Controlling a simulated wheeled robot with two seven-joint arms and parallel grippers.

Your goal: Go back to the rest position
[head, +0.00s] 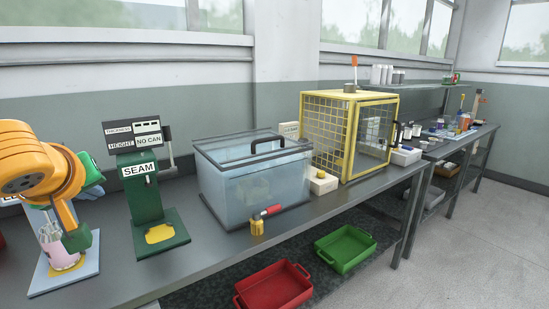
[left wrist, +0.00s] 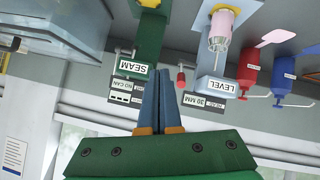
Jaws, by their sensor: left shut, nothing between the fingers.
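My left gripper (head: 77,239) shows in the head view at the lower left, below my orange arm, as a dark green piece. It overlaps the pink can stand in the picture. Its fingertips cannot be made out there. In the left wrist view the gripper (left wrist: 160,100) has two dark blue-grey fingers lying together. They are shut with nothing between them. That view is upside down, and the fingers overlap the area by the green SEAM stand (left wrist: 149,45), which also shows in the head view (head: 143,190). My right gripper is in neither view.
A pink can (head: 60,252) stands on the pale LEVEL stand (head: 62,277). A clear tank (head: 240,185) and a yellow mesh cage (head: 325,150) stand along the bench. Red (head: 262,303) and green (head: 347,262) bins sit below.

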